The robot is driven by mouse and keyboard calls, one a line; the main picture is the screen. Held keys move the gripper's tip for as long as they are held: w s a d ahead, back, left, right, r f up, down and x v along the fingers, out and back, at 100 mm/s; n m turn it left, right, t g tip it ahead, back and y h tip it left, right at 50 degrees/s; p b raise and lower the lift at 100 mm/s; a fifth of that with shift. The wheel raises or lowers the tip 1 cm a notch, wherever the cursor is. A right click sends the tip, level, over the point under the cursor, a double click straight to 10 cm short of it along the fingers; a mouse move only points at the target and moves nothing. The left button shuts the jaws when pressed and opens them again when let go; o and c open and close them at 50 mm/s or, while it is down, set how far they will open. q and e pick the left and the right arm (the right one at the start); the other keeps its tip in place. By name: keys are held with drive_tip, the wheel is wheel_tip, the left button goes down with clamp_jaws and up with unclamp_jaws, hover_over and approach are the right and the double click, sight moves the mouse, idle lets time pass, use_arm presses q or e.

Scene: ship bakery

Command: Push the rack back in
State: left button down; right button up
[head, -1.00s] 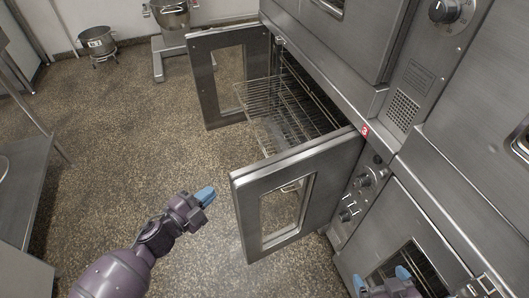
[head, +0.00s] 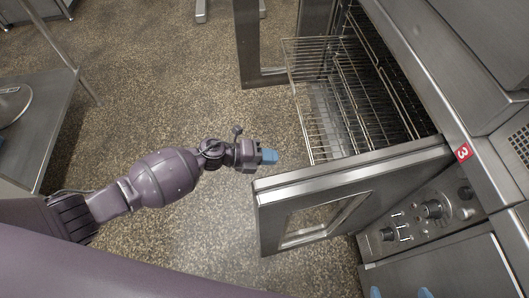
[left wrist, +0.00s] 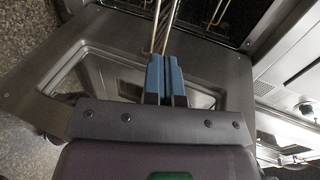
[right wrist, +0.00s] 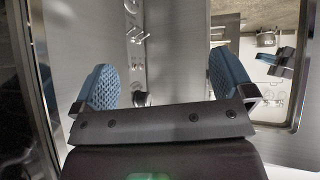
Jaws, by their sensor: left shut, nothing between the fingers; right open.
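The wire rack (head: 318,100) sticks out of the open oven (head: 385,75) in the head view, level between the two open doors. My left gripper (head: 270,156) is shut and empty. It is just left of the rack's near front corner in the head view, behind the near door. In the left wrist view the shut blue fingertips (left wrist: 165,78) show with rack wires (left wrist: 160,28) just beyond them; I cannot tell whether they touch. My right gripper (right wrist: 160,88) is open and empty in front of the oven front. Only its blue fingertips (head: 400,292) show at the head view's bottom edge.
The near oven door (head: 350,180) stands open with its window between my left arm and the control panel (head: 430,212). The far door (head: 262,75) is also open. A steel table (head: 45,110) stands at left. The floor between is clear.

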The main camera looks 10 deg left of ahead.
sight(311, 156)
use_arm(q)
drive_tip(key=x, duration=0.3)
drive_tip(key=b+x, duration=0.1)
drive_tip(key=x, duration=0.2)
drive_tip(key=r+x, duration=0.1)
drive_tip(key=x, duration=0.2)
drive_tip(key=shift+w+d+f+b, duration=0.1)
drive_tip(key=shift+d+b, duration=0.2)
use_arm(e)
drive_tip(key=shift+w+a+n, duration=0.3)
drive_tip(key=shift+w, duration=0.5)
drive_tip(key=shift+s, duration=0.1)
